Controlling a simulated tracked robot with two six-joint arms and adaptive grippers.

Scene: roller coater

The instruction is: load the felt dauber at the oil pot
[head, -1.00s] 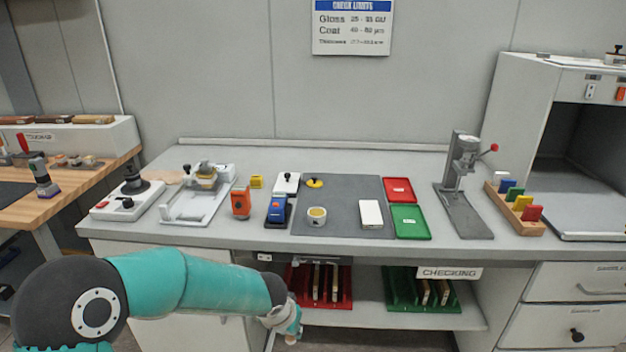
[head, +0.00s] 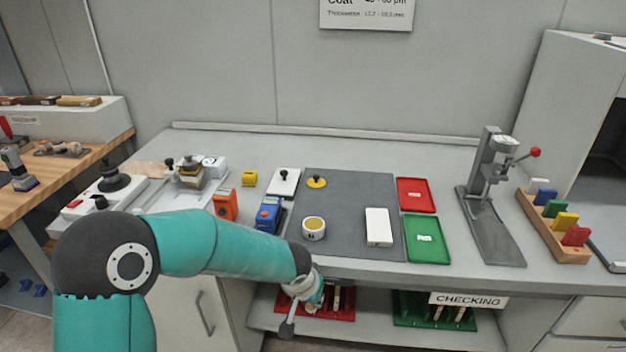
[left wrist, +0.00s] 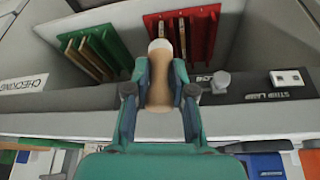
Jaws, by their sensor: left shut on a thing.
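My left gripper (left wrist: 160,82) is shut on the felt dauber (left wrist: 160,98), a tan handle with a pale rounded end pointing away from the palm in the left wrist view. In the head view my left gripper (head: 305,295) is in front of the bench's front edge, below the top, and the dauber is hard to make out there. A small white pot (head: 314,228) with amber contents, likely the oil pot, stands on the grey mat's left front part, beyond and above the gripper. My right gripper is not in view.
The grey mat (head: 350,195) also holds a white block (head: 378,227) and a yellow disc with a black knob (head: 316,181). Blue (head: 268,214) and orange (head: 225,204) devices stand left of the pot. A red rack (head: 285,302) sits on the shelf below the bench edge.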

